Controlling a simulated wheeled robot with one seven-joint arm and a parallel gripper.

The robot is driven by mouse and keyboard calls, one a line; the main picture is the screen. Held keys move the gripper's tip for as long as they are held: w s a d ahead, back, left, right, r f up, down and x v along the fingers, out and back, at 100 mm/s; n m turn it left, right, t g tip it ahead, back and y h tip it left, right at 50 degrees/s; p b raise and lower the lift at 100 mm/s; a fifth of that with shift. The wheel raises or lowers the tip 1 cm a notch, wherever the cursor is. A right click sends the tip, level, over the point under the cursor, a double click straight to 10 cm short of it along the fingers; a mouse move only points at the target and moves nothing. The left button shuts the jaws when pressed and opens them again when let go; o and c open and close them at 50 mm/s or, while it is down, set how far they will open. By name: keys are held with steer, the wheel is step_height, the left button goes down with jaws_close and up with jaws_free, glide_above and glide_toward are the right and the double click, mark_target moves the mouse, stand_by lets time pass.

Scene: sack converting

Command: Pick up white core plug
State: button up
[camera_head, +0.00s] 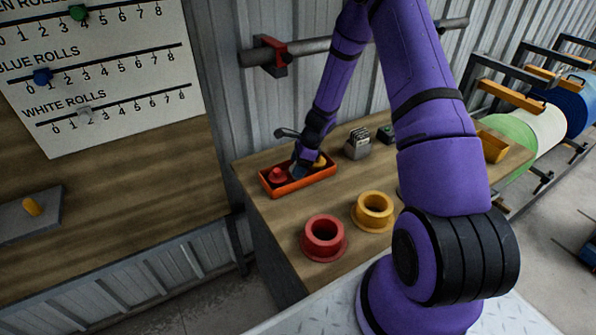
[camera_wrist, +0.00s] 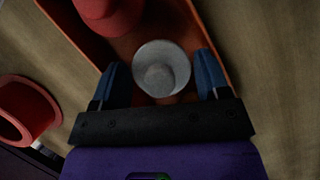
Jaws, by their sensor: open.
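The white core plug (camera_wrist: 161,68) is round with a raised middle knob and sits in an orange-red tray (camera_wrist: 185,22). In the wrist view it lies between the two blue fingers of my gripper (camera_wrist: 160,80), which is open with a finger on either side of it. I cannot tell whether the fingers touch it. In the head view my gripper (camera_head: 300,172) reaches down into the tray (camera_head: 318,186), and the white plug is hidden there. A red plug (camera_head: 278,175) is in the tray's left part and also shows in the wrist view (camera_wrist: 108,12).
A yellow plug (camera_head: 320,160) is in the tray's right part. A red flanged ring (camera_head: 324,238) and a yellow flanged ring (camera_head: 373,212) stand on the wooden bench in front. A grey device (camera_head: 358,143) stands right of the tray. A pipe runs along the wall behind.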

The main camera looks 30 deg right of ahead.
steer(key=c, duration=0.5)
